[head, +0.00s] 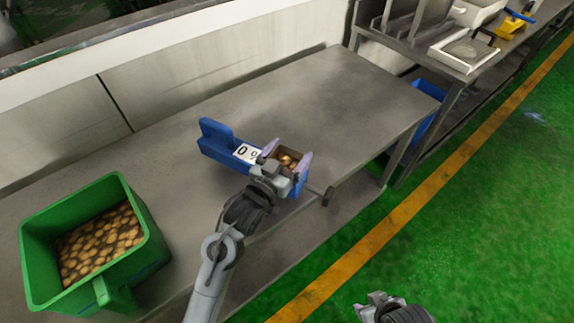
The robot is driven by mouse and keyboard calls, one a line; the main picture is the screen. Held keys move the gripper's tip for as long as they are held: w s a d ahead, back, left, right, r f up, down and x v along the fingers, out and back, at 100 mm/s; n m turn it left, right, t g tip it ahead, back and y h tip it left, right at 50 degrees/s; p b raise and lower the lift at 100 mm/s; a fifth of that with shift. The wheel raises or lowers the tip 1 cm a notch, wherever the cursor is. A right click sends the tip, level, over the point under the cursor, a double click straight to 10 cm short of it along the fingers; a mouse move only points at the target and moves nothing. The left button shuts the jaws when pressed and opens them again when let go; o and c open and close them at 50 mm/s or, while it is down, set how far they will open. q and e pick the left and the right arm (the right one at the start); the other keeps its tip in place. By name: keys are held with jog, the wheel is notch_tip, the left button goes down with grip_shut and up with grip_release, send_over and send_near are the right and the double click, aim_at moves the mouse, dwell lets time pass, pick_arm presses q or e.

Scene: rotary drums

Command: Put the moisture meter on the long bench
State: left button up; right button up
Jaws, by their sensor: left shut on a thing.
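The moisture meter (215,143) is a blue device with a white display reading 0 and a percent sign. A square cup at its right end holds brown kernels or nuts. It is over the long bench (330,100), near the front edge; I cannot tell whether it rests on the top or hangs just above. My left gripper (287,157) is shut on its cup end, one finger on each side, hiding part of it. A dark knob on a rod sticks out at the right. My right gripper (372,303) is low over the green floor, away from the meter; its jaws are unclear.
A green crate (40,235) of brown nuts stands on the bench at left. A second bench at upper right carries a scale-like device (465,50) and a yellow and blue tool (512,24). A blue bin (428,92) sits below. The bench top behind the meter is clear.

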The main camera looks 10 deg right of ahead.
aim_at(290, 160)
pick_arm(q)
jog(key=shift+w+a, duration=0.15)
jog(key=shift+w, duration=0.05)
jog(key=shift+f+b, duration=0.75)
jog(key=shift+f, duration=1.3)
jog(key=o, duration=1.8)
jog(key=shift+f, duration=0.15)
jog(key=shift+o, duration=0.2)
